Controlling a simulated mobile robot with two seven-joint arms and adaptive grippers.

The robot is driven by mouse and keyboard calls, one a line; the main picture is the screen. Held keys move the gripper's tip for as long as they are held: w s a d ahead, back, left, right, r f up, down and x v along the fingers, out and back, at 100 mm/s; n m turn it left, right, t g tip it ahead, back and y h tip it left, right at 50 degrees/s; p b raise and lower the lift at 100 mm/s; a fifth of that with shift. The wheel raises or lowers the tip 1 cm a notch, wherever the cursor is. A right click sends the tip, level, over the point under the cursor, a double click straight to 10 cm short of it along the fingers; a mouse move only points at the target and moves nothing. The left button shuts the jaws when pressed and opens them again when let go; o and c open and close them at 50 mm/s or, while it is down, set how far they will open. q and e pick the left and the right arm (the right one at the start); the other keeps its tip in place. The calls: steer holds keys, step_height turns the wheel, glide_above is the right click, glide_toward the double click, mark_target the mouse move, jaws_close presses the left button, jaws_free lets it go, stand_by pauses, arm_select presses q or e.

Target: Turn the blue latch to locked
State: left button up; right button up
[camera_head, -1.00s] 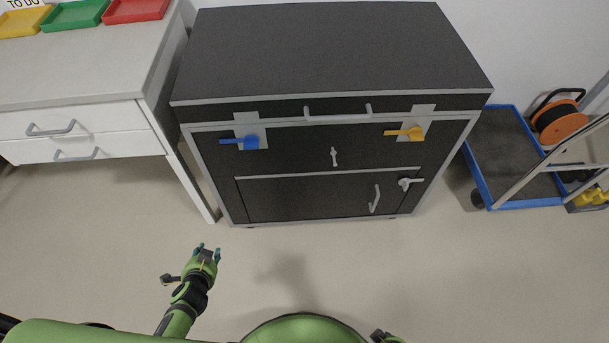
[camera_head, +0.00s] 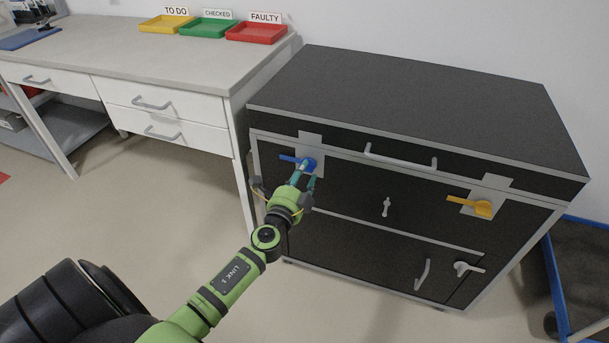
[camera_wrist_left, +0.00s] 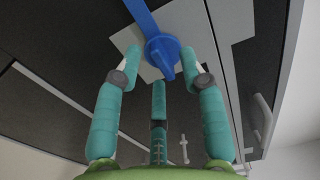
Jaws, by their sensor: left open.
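The blue latch (camera_head: 307,164) sits on a light plate at the upper left of the black cabinet's front. Its flat arm points left in the head view. In the left wrist view the blue latch (camera_wrist_left: 162,50) shows its round hub with a raised grip. My left gripper (camera_head: 303,182) is in front of the latch. In the left wrist view its teal fingers (camera_wrist_left: 160,75) are spread open around the hub's near side, with the grip between them. I cannot tell whether they touch it. My right gripper is not in view.
A white bench (camera_head: 130,60) with trays stands at left. A blue-edged cart is at right.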

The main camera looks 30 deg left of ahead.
arm_select(q)
steer(key=shift+w, duration=0.25)
jaws_close()
